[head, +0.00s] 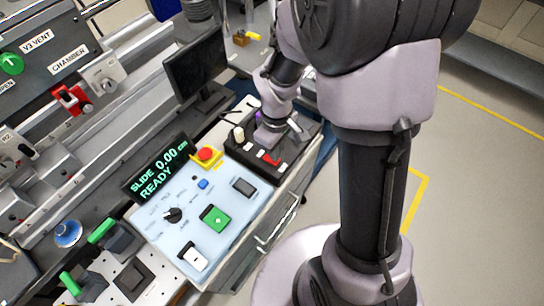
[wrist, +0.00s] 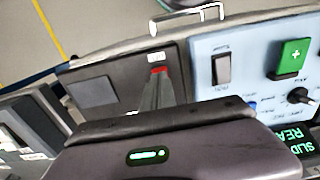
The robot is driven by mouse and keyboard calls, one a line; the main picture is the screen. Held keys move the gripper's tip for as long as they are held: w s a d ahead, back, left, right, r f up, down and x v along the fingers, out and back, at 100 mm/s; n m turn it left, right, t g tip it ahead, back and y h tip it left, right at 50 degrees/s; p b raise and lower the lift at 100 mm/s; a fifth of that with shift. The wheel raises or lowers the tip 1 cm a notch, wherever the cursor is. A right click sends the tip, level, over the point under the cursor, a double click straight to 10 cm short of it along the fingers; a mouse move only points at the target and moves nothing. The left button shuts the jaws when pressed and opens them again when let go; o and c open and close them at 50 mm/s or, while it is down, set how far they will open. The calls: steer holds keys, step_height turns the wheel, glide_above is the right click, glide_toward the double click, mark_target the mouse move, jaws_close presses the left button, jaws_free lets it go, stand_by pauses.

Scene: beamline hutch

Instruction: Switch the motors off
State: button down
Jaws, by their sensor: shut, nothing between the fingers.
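A black control box (head: 250,165) carries a red switch lever (head: 271,159) with small white labels beside it, too small to read. In the wrist view the same box (wrist: 118,72) shows the red part (wrist: 159,70) just beyond my fingertips. My gripper (wrist: 158,88) is shut and empty, over the box. In the head view my gripper (head: 272,132) is at the box's far part, behind the lever; its fingertips are hard to make out. I cannot tell whether they touch the lever. No readable label marks the motors' switch.
The light blue panel (head: 160,240) beside the box has a green button (head: 215,218), a black knob (head: 173,215), a dark rocker (head: 243,187) and a red stop button (head: 206,153). A display (head: 157,168) reads "SLIDE 0.00 cm READY". A monitor (head: 196,68) stands behind.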

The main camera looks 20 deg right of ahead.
steer(key=shift+f+b, duration=0.8)
steer(key=shift+f, duration=0.15)
stand_by(0.7)
step_height(320, 180, up, 7)
steer(key=p, duration=0.6)
steer(key=shift+r, duration=0.1)
step_height(320, 180, up, 8)
steer(key=s+m+t, duration=0.1)
steer(key=m+t, duration=0.1)
steer(key=m, duration=0.1)
step_height(320, 180, up, 5)
steer(key=m, duration=0.3)
glide_above(274, 164)
steer(key=s, duration=0.3)
steer(key=s+a+r+m+t+y, duration=0.2)
steer(key=s+a+r+m+t, duration=0.1)
steer(key=s+r+m, duration=0.2)
steer(key=s+r, duration=0.2)
steer(key=s, duration=0.1)
steer(key=shift+s+r+m+t+b, duration=0.2)
steer(key=shift+s+m+t+b, duration=0.1)
steer(key=shift+s+t+b, duration=0.1)
steer(key=shift+a, duration=0.1)
